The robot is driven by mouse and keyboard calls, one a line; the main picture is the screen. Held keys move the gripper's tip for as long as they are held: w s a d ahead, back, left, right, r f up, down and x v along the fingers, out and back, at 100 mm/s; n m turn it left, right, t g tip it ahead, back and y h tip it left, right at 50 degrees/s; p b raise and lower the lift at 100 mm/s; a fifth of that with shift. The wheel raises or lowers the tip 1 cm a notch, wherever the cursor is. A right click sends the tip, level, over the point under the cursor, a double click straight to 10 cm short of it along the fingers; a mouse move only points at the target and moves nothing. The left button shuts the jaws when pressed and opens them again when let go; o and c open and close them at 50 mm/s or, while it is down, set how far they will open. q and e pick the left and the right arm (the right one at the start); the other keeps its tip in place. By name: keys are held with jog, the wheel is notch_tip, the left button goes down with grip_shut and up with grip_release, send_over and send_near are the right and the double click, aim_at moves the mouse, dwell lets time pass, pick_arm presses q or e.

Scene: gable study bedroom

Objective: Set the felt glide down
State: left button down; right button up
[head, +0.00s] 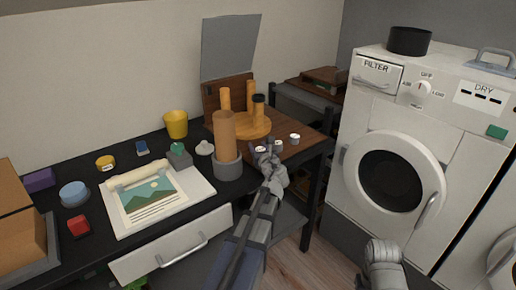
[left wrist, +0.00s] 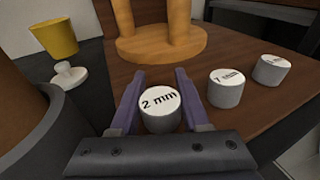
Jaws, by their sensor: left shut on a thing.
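A small grey round glide with a white top marked "2 mm" (left wrist: 160,108) sits between the two fingers of my left gripper (left wrist: 155,95), which is shut on it. It also shows in the head view (head: 260,149), low over or on the brown wooden board (head: 305,149); I cannot tell if it touches. Two similar glides stand on the board to its right, one marked "1 mm" (left wrist: 226,88) and one (left wrist: 271,70) with hard-to-read print. A round orange wooden piece with upright legs (head: 242,127) stands just behind.
A grey cup holding a thick brown cylinder (head: 228,168) stands close to the left of my left gripper. A white knob-like piece (head: 204,148) and a yellow cup (head: 176,124) are further left. A picture sheet (head: 155,200) lies on the dark desk. A white dryer (head: 410,150) stands right.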

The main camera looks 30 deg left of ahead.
pick_arm(q)
jog(key=shift+s+f+b, duration=0.15)
jog(key=shift+f+b, duration=0.25)
jog(key=shift+b, duration=0.05)
jog(key=c, duration=0.8)
grip_release()
jog(key=shift+d, duration=0.1)
jog(key=shift+c, duration=0.2)
jog(key=o, duration=0.5)
jog(key=shift+s, duration=0.2)
jog(key=shift+c, duration=0.2)
jog(key=shift+w+r+p, duration=0.1)
jog(key=shift+r+p, duration=0.35)
jog(key=shift+p, duration=0.2)
jog(key=p+v, duration=0.2)
jog(key=v, duration=0.9)
jog(key=shift+d, duration=0.25)
jog(key=shift+r, duration=0.1)
